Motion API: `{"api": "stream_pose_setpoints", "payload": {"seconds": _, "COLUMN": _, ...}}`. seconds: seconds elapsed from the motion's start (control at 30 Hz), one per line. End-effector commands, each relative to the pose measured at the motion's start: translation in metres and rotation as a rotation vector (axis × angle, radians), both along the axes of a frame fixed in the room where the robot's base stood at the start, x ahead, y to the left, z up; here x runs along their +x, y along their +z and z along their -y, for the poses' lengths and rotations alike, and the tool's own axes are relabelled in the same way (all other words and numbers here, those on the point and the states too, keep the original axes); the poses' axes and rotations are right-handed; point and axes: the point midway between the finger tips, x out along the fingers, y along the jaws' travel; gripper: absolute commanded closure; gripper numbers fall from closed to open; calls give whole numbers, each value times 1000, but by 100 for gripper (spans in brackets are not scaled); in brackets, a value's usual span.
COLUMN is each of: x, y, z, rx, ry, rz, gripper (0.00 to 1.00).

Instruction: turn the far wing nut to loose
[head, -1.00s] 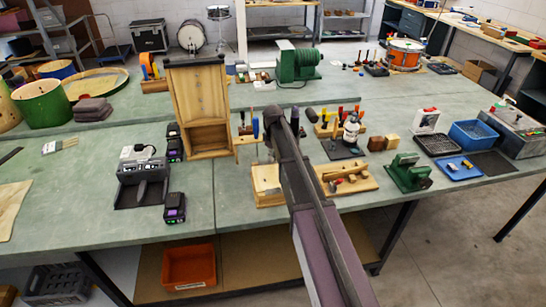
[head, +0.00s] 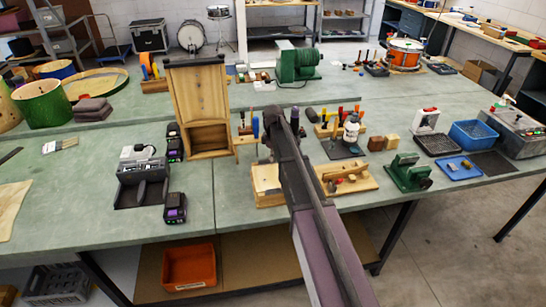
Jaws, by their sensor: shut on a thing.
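My dark arm reaches up from the bottom middle of the head view, over the front of the bench. Its upper end is near the middle of the bench, beside the tall wooden cabinet. My gripper is hidden behind the arm's own links, so neither its fingers nor what lies between them shows. I cannot make out the far wing nut; it is hidden or too small to tell. A pale wooden block (head: 266,184) shows just left of the arm. A wooden board with wooden pieces on it (head: 350,184) shows just right. The arm covers the space between them.
The tall wooden cabinet (head: 198,104) stands close left of the arm's end. A white bottle (head: 351,130) and a green vise-like tool (head: 409,174) stand to the right. A dark charger-like device (head: 143,180) sits at left. The green bench top (head: 236,218) is bare along the front.

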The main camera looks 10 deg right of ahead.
Motion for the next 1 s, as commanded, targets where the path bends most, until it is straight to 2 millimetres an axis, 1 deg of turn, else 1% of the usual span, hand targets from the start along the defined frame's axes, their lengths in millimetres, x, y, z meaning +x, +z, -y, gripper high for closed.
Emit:
{"api": "stream_pose_setpoints", "payload": {"seconds": 0.17, "x": -1, "y": 0, "z": 0, "rx": 0, "ry": -1, "rz": -4, "gripper": 100}}
{"api": "stream_pose_setpoints", "payload": {"seconds": 0.2, "x": -1, "y": 0, "z": 0, "rx": 0, "ry": -1, "rz": -4, "gripper": 73}}
{"api": "stream_pose_setpoints", "payload": {"seconds": 0.3, "x": -1, "y": 0, "z": 0, "rx": -1, "ry": -1, "rz": -3, "gripper": 47}}
{"api": "stream_pose_setpoints", "payload": {"seconds": 0.77, "x": 0, "y": 0, "z": 0, "rx": 0, "ry": -9, "rz": 0, "gripper": 47}}
{"api": "stream_pose_setpoints", "payload": {"seconds": 1.0, "x": 0, "y": 0, "z": 0, "rx": 0, "ry": -71, "rz": 0, "gripper": 47}}
